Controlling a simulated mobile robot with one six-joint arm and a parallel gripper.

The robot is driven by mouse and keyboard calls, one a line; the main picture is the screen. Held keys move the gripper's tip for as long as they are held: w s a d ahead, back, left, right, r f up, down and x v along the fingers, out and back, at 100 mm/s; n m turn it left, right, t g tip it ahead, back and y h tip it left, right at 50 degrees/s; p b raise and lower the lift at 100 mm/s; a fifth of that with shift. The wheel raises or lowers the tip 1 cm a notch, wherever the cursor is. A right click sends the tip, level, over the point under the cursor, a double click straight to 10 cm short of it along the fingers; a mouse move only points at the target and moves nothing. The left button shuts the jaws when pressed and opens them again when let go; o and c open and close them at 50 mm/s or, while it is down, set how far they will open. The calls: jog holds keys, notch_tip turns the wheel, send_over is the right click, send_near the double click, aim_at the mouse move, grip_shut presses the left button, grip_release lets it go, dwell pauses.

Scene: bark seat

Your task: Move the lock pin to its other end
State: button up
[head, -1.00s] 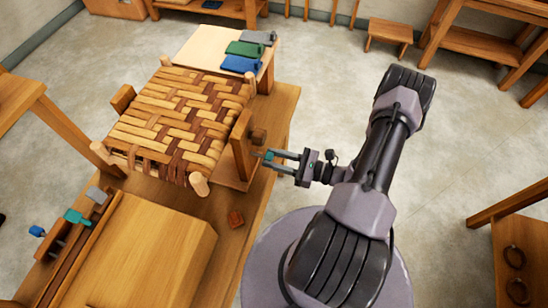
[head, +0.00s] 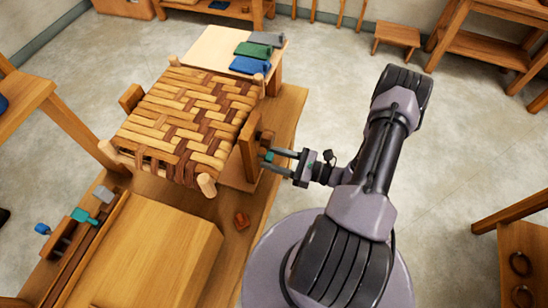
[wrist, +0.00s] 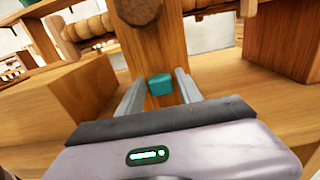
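A small teal block, which looks like the lock pin (wrist: 159,84), shows at the lower part of a wooden upright (wrist: 158,50) in the wrist view. My gripper (wrist: 160,82) has one finger on each side of it, with a gap visible on both sides. The gripper is open. In the head view my gripper (head: 270,158) is at the right face of the upright (head: 249,145), beside the woven seat. The teal pin (head: 268,157) is partly hidden by the fingers there. A dark brown round knob (wrist: 137,10) sticks out of the upright above it.
The woven bark seat (head: 185,120) stands on the wooden bench (head: 225,215). A small reddish-brown block (head: 242,221) lies on the bench in front. Green, blue and grey pieces lie on a pale board (head: 215,50) behind. Open floor (head: 340,100) lies to the right.

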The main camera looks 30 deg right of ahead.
jog(key=shift+o, duration=0.5)
jog(key=shift+s+d, duration=0.1)
jog(key=p+v, duration=0.1)
jog(key=v, duration=1.6)
jog(key=shift+s+d, duration=0.1)
